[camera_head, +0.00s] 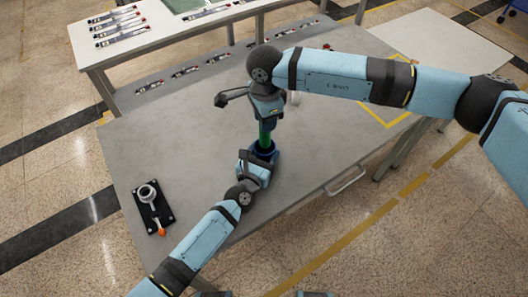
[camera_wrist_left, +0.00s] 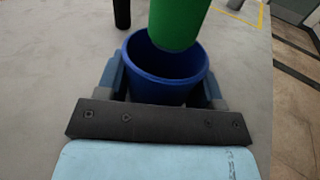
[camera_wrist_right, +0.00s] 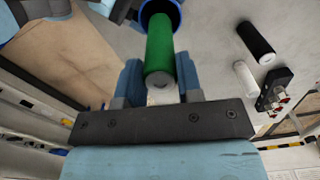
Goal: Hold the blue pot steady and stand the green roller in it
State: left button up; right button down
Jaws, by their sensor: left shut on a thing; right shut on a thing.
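The blue pot (camera_head: 268,154) stands on the grey table, its open mouth up. My left gripper (camera_head: 259,160) is shut on its wall or sides, low, with a finger on each side in the left wrist view (camera_wrist_left: 165,88). The green roller (camera_head: 265,133) hangs upright above the pot, its lower end over the mouth (camera_wrist_left: 178,26). My right gripper (camera_head: 267,112) is shut on the roller's upper part from above; the roller shows between its fingers in the right wrist view (camera_wrist_right: 160,50). I cannot tell whether the lower end is just inside the rim.
A black roller (camera_wrist_right: 256,42) and a white roller (camera_wrist_right: 246,76) are beside a small black fixture (camera_wrist_right: 276,92) on the table. A black plate with a ring and orange tip (camera_head: 152,208) lies at the left. A white bench (camera_head: 160,35) stands behind.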

jog(key=shift+f, duration=0.55)
jog(key=c, duration=0.7)
grip_release()
notch_tip(320, 180, up, 12)
pick_arm(q)
jog(key=o, duration=1)
